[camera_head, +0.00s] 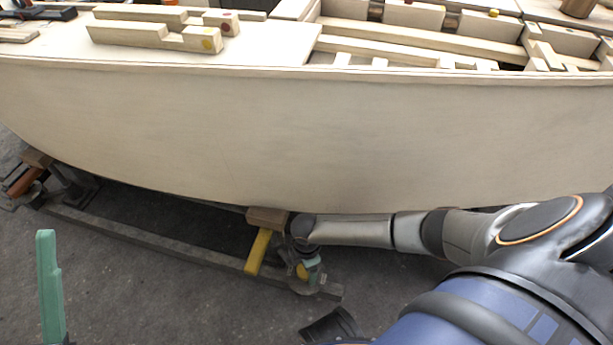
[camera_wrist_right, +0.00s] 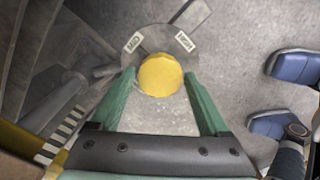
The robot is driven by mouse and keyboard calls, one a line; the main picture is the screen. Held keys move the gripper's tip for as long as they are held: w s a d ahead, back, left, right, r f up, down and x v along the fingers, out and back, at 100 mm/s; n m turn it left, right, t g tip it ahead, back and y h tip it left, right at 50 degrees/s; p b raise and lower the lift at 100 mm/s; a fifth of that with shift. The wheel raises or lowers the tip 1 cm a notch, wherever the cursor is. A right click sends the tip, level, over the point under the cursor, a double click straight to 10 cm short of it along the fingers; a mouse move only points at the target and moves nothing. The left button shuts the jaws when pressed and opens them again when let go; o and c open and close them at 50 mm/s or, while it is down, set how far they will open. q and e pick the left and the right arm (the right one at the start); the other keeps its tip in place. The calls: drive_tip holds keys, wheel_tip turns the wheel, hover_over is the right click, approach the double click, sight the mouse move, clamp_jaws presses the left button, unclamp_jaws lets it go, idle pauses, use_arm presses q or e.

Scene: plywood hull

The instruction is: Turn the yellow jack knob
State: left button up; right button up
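The yellow jack knob (camera_wrist_right: 160,75) is round and sits on a grey disc plate (camera_wrist_right: 150,42) with small labels, one reading MID and the other seemingly HIGH. In the head view a small part of the knob (camera_head: 302,271) shows below the hull. My right gripper (camera_wrist_right: 159,78) is open, its green fingers on either side of the knob, with a narrow gap visible on each side. The right gripper (camera_head: 308,266) is low and small in the head view. One green finger of my left gripper (camera_head: 48,285) shows at the lower left, away from the jack; its other finger is not seen.
The plywood hull (camera_head: 300,130) spans the view above the jack. A dark metal cradle rail (camera_head: 150,240) runs beneath it, with a yellow bar (camera_head: 259,252) and wood block (camera_head: 267,217) near the right gripper. Notched wood pieces (camera_head: 130,33) lie on the deck. Open floor lies in front.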

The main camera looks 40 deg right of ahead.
drive_tip(key=c, duration=1)
drive_tip(key=shift+c, duration=0.2)
use_arm(q)
drive_tip(key=shift+r, duration=0.15)
